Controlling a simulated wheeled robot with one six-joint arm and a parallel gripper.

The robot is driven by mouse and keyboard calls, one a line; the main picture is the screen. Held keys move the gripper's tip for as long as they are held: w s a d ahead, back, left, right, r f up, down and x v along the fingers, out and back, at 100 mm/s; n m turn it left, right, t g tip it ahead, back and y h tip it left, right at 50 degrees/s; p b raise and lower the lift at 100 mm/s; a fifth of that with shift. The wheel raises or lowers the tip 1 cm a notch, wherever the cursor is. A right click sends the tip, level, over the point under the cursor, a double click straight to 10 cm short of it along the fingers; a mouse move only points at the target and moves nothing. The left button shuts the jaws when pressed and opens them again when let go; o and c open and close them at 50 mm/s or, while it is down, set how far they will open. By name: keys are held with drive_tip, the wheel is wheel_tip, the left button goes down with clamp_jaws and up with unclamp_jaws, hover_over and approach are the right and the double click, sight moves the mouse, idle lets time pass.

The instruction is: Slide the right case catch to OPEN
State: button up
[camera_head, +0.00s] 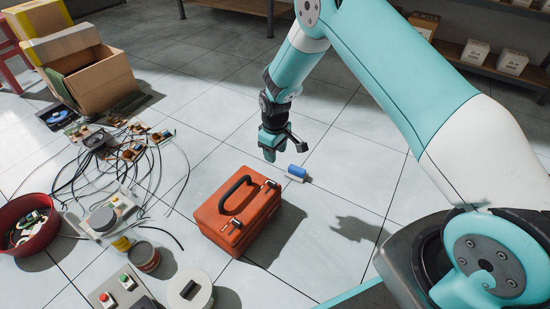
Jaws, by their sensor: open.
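The orange-red case (216,222) stands shut on the tiled floor at the centre, its black handle (229,193) on top. Two small catches sit along its right-hand edge: one at the far end (271,184) and one at the near end (236,223). They are too small to tell whether either is at OPEN, and I see no lettering. My gripper (286,150) is open and empty, above and behind the case's far right corner, apart from both catches.
A blue and white cylinder (296,173) lies on the floor just beyond the case. Tangled cables (143,172) and circuit boards spread to the left, with a dark red bowl (38,248) and a button box (120,290). Floor right of the case is clear.

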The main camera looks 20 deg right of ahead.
drive_tip(key=shift+r+p, duration=0.3)
drive_tip(key=shift+r, duration=1.1)
drive_tip(key=s+a+r+y+p, duration=0.1)
drive_tip(key=s+a+r, duration=0.15)
drive_tip(key=r, duration=0.55)
drive_tip(key=s+a+r+p, duration=0.15)
drive_tip(key=s+r, duration=0.25)
drive_tip(key=r, duration=0.4)
drive_tip(key=s+a+r+y+p, duration=0.15)
drive_tip(key=s+r, duration=0.25)
drive_tip(key=r, duration=0.5)
drive_tip(key=s+a+r+y+p, duration=0.1)
drive_tip(key=s+r+p, duration=0.1)
drive_tip(key=s+r, duration=0.7)
drive_tip(key=s+a+r+y+p, duration=0.1)
drive_tip(key=s+r, duration=0.3)
drive_tip(key=s, duration=0.9)
wheel_tip(320, 180, up, 38)
drive_tip(key=p, duration=3.8)
drive_tip(key=shift+w+a, duration=0.2)
drive_tip(key=shift+a, duration=0.05)
